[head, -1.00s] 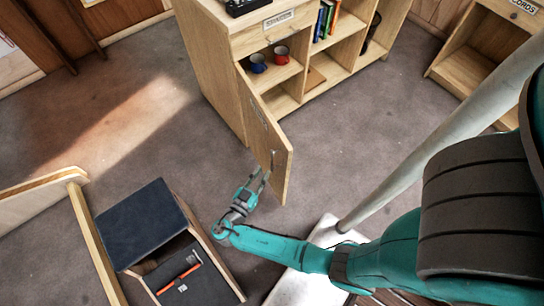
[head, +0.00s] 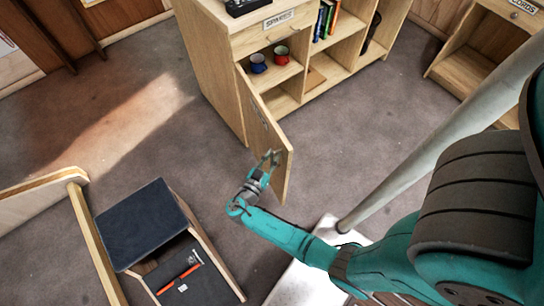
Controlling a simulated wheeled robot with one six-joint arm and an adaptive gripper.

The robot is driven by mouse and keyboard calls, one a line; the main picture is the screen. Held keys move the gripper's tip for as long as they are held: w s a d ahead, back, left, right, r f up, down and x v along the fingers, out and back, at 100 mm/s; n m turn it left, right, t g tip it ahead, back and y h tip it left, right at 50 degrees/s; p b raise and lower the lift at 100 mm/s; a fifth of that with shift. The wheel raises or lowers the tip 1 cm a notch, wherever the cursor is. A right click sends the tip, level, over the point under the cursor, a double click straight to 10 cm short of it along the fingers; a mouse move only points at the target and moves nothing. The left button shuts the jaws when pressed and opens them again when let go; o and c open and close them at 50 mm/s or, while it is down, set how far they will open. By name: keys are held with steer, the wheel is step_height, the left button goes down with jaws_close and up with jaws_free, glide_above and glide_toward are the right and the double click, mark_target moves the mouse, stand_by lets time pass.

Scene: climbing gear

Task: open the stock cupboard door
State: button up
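The stock cupboard door (head: 262,128) is the hinged wooden door at the left end of the wooden cabinet (head: 222,82) in the head view. It stands swung well out from the cabinet, and the shelf behind it shows. A label plate is on its outer face. My gripper (head: 270,158) is at the door's outer face near its free edge, where the handle is. Its fingers look spread apart, with nothing held between them. The handle is largely hidden by the fingers, and I cannot tell whether they touch it.
A red mug (head: 281,54) and a blue mug (head: 258,63) stand on the shelf behind the door. A dark-topped box unit (head: 140,222) stands at lower left. A pale pole (head: 440,135) rises at right. Carpet left of the door is clear.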

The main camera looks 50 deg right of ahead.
jaws_close()
steer(key=s+d, duration=0.3)
steer(key=d, duration=0.4)
steer(key=shift+s, duration=0.2)
steer(key=shift+o, duration=0.2)
jaws_free()
steer(key=shift+a, duration=0.1)
steer(key=s+a, duration=0.1)
steer(key=a, duration=1)
steer(key=shift+s+a, duration=0.3)
steer(key=shift+a, duration=0.1)
